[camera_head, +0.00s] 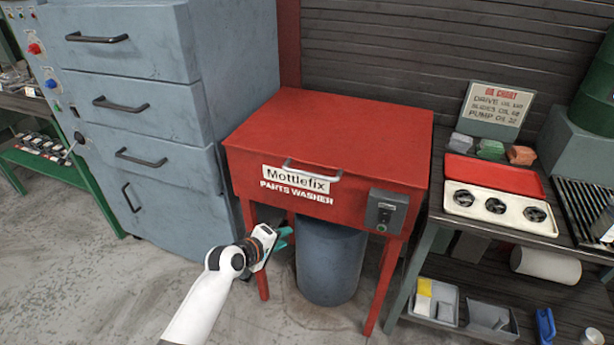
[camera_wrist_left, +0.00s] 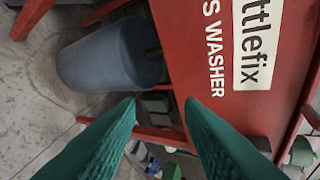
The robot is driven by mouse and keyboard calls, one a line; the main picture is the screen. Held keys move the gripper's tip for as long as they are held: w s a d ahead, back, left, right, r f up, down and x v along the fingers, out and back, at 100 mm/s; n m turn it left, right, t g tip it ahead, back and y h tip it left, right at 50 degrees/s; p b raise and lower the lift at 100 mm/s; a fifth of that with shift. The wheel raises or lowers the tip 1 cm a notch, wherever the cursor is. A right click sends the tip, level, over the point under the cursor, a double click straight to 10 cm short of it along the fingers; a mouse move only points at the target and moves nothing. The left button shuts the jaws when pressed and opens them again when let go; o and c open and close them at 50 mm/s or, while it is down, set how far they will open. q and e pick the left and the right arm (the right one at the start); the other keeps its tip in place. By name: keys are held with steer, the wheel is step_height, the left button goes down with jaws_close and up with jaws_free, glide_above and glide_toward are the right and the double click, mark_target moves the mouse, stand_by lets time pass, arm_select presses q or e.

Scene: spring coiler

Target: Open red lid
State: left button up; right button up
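The red lid (camera_head: 330,128) of the Mottlefix parts washer is shut, lying flat on the red box. A pale bar handle (camera_head: 311,171) runs along its front edge, above the white lettering. My left gripper (camera_head: 284,238) is in front of the washer, below and left of the handle, apart from it. In the left wrist view its two green fingers (camera_wrist_left: 160,106) are spread with nothing between them, facing the washer's red front (camera_wrist_left: 225,70). The handle is not clearly visible in that view. My right gripper is in neither view.
A blue-grey drum (camera_head: 330,262) stands under the washer between its red legs. A grey control box (camera_head: 385,211) is on the washer's front right. A grey drawer cabinet (camera_head: 140,110) stands left, a workbench (camera_head: 450,222) with trays right. Floor in front is clear.

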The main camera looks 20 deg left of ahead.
mark_target(316, 174)
arm_select(q)
step_height(316, 174, up, 16)
steer(key=w+n+t+h, duration=0.1)
steer(key=w+t+h, duration=0.1)
steer(key=t+h, duration=0.1)
steer(key=x, duration=0.5)
steer(key=b+x, duration=0.1)
steer(key=x, duration=0.5)
steer(key=shift+w+d+f, duration=0.15)
steer(key=shift+d+f, duration=0.05)
steer(key=shift+d, duration=0.2)
steer(key=shift+f, duration=0.1)
jaws_close()
